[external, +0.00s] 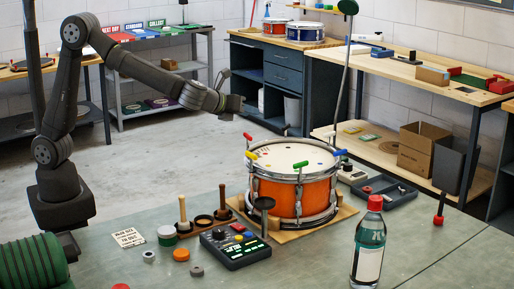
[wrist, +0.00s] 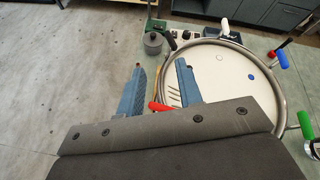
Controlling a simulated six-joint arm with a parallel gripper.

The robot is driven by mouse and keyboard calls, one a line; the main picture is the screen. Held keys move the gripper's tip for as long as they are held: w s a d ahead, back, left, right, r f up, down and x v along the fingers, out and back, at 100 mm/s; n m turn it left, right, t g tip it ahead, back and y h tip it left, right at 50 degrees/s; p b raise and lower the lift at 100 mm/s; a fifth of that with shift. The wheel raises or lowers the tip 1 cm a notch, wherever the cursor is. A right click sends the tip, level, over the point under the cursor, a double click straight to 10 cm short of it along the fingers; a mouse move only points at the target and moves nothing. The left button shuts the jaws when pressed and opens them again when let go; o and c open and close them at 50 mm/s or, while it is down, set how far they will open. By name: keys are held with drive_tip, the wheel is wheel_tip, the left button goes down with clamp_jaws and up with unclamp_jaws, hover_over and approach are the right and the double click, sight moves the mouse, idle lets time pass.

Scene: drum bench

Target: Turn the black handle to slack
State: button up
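The orange snare drum (external: 302,197) stands on a wooden board, with its white head up. Coloured handles stand around its rim: a red handle (external: 247,136), a yellow handle (external: 252,155), a green handle (external: 300,164) and a blue handle (external: 340,152).
A dark disc on a post (external: 263,203) stands in front of the drum. A control box (external: 235,249) and a bottle with a red cap (external: 369,245) stand on the bench. A dark tray (external: 389,197) lies right of the drum. The air around my gripper looks clear.

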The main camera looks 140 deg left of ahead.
drive_tip(key=s+a+r+n+g+h, duration=0.1)
drive_tip(key=s+a+r+n+h, duration=0.15)
drive_tip(key=n, duration=1.05)
drive_tip(key=s+a+r+n+g+h, duration=0.15)
drive_tip(key=a+n, duration=0.25)
drive_tip(key=n, duration=0.9)
wheel_tip(320, 180, up, 7)
drive_tip(key=w+a+n+t+h, duration=0.1)
drive_tip(key=n+t+h, duration=0.4)
drive_tip(key=n, duration=1.7)
drive_tip(key=shift+w+r+n+t, duration=0.2)
drive_tip(key=shift+n+t, duration=0.2)
drive_tip(key=shift+t, duration=0.15)
drive_tip(key=shift+f, duration=0.1)
